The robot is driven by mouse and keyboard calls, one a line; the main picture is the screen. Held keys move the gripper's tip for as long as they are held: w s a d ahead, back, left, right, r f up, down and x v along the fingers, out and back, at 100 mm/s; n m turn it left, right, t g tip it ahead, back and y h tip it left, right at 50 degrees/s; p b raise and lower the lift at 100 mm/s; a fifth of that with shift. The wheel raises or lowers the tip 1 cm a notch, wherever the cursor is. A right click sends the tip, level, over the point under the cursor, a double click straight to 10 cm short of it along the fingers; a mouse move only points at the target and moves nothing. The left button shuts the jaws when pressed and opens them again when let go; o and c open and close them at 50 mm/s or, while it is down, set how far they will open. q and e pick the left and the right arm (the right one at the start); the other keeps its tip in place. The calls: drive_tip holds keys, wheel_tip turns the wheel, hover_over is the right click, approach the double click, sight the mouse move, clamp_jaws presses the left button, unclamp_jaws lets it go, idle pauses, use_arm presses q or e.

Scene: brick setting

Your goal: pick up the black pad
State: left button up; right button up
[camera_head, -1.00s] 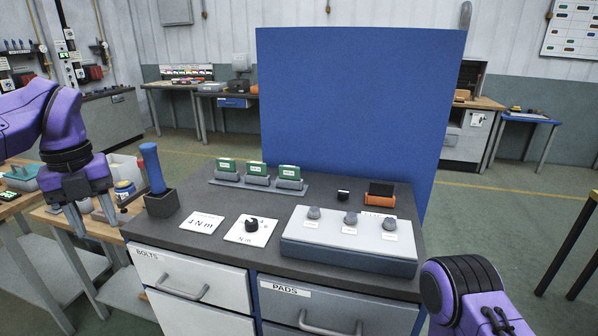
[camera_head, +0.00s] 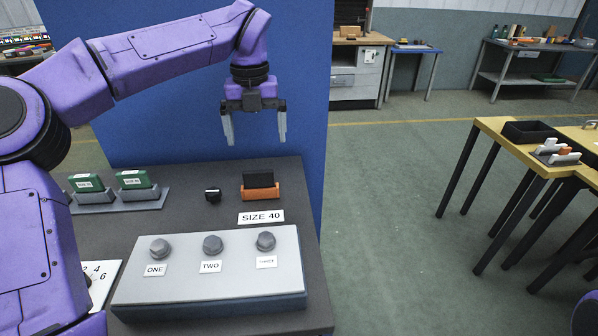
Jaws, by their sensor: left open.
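The black pad (camera_head: 258,180) stands upright in an orange holder (camera_head: 261,194) at the back right of the dark cabinet top (camera_head: 225,216). The holder hides its lower part. My left gripper (camera_head: 256,134) is open and empty, fingers pointing down, above the pad in the picture and apart from it. The gap in depth is hard to judge. Only a bit of my right arm shows at the bottom right corner; its gripper is out of view.
Green cards (camera_head: 133,180) stand in grey holders at left. A blue panel (camera_head: 300,110) rises behind.

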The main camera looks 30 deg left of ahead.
use_arm(q)
hover_over(257, 171)
wheel_tip(257, 171, down, 4)
drive_tip(key=shift+f, duration=0.1)
drive_tip(key=f+p, duration=0.1)
drive_tip(key=f, duration=0.4)
drive_tip(key=shift+w+d+p, duration=0.1)
drive_tip(key=shift+d+p, duration=0.1)
drive_tip(key=shift+p, duration=0.15)
drive_tip(key=shift+a+f, duration=0.2)
drive_tip(key=shift+f, duration=0.15)
drive_tip(key=shift+d, duration=0.1)
drive_tip(key=c, duration=0.9)
drive_tip(key=shift+c, duration=1.4)
use_arm(e)
drive_tip(key=shift+v, duration=1)
